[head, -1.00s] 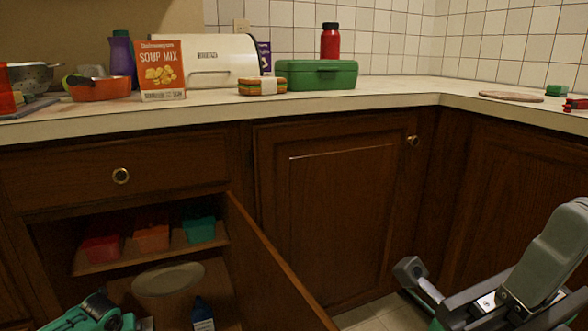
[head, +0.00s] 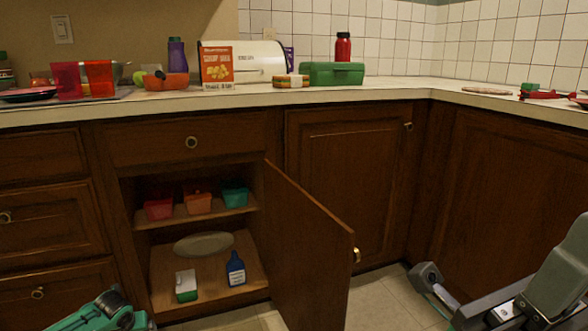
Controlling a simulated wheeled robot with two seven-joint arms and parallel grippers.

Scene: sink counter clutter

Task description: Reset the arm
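Part of my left arm (head: 100,312) shows at the bottom left in the head view, green and grey, in front of the lower drawers. Its fingertips are not visible. Part of my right arm (head: 530,290) shows at the bottom right, grey and dark, in front of the right cabinet. No fingertips of that arm can be made out. Neither arm is seen touching anything in the kitchen.
An open cabinet door (head: 308,250) sticks out toward me at the centre. The open cabinet holds colored bins (head: 198,203), a blue bottle (head: 235,269) and a green-and-white box (head: 186,285). The counter (head: 400,90) above carries a soup mix box (head: 217,67) and a green case (head: 331,73).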

